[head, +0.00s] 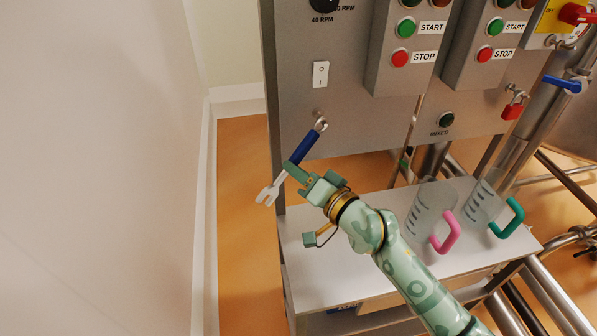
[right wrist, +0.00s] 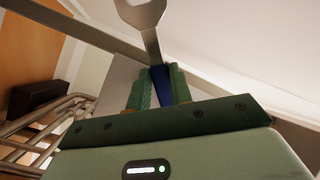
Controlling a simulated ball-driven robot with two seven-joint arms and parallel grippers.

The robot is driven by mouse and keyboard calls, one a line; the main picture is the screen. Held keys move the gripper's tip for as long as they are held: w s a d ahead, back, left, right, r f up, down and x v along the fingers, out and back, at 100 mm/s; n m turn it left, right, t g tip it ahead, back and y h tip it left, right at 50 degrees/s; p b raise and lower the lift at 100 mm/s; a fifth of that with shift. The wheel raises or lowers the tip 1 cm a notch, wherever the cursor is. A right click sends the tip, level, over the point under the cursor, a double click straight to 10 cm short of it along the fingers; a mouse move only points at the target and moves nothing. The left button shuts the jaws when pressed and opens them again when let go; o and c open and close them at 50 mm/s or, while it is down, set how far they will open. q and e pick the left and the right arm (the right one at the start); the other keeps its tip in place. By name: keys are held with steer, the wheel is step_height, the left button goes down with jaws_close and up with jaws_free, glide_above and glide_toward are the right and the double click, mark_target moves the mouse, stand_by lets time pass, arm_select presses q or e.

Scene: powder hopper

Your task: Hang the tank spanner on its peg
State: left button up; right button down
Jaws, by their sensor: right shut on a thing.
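The tank spanner (head: 306,147) has a blue handle, a ring end at its top and a silver open jaw at its lower left. It hangs tilted in front of the grey panel. My right gripper (head: 296,170) is shut on the lower part of its blue handle. The spanner's ring end is at a small peg (head: 318,113) on the panel below the white switch; I cannot tell whether the ring is around the peg or just in front of it. In the right wrist view the open jaw (right wrist: 141,14) and blue handle (right wrist: 161,84) show between the fingers. My left gripper is out of view.
The grey control panel (head: 345,129) carries start and stop buttons and a red padlock (head: 512,111). Below it, a white shelf (head: 395,268) holds a clear jug with a pink handle (head: 446,233) and one with a green handle (head: 508,218). A white wall is at the left.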

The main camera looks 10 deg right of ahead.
steer(key=c, duration=1.2)
jaws_free()
steer(key=shift+o, duration=0.2)
